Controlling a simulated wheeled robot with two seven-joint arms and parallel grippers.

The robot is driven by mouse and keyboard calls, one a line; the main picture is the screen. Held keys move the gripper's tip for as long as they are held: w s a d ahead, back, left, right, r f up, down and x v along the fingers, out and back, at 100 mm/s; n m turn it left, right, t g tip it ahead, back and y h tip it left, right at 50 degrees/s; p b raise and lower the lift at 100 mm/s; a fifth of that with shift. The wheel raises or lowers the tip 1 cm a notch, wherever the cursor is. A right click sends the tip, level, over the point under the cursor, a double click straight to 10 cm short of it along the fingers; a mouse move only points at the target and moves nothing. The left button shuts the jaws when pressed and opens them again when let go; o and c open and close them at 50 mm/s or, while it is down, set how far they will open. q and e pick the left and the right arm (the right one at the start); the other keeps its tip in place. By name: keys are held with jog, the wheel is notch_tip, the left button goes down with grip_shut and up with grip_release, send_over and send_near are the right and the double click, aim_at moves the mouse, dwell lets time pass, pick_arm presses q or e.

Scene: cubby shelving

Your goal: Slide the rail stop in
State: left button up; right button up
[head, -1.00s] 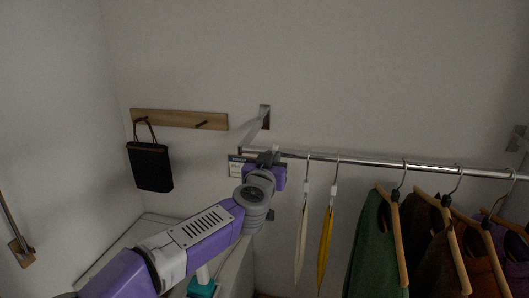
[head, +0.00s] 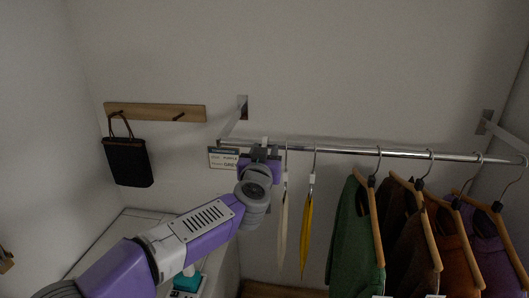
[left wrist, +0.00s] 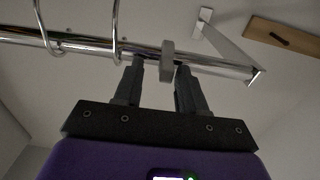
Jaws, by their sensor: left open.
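The rail stop (left wrist: 168,58) is a small grey block around the chrome rail (left wrist: 225,69) in the left wrist view. In the head view its pale top (head: 265,141) shows on the rail (head: 340,151), between the rail's left end and the first hanger. My left gripper (left wrist: 160,70) is open just below the rail. Its two dark fingers stand one on each side of the stop, with visible gaps in the wrist view. In the head view my left gripper (head: 261,155) partly covers the rail there. My right gripper is not in view.
A white hanger item (head: 283,225) and a yellow one (head: 307,230) hang just right of the stop. Green (head: 352,245), brown and purple garments hang further right. A small sign (head: 222,159) is at the rail's left end. A black bag (head: 127,162) hangs from a wooden peg board (head: 155,112).

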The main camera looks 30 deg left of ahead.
pick_arm(q)
jog(key=shift+s+a, duration=0.1)
jog(key=v, duration=0.7)
jog(key=shift+s, duration=0.15)
dwell(0.3)
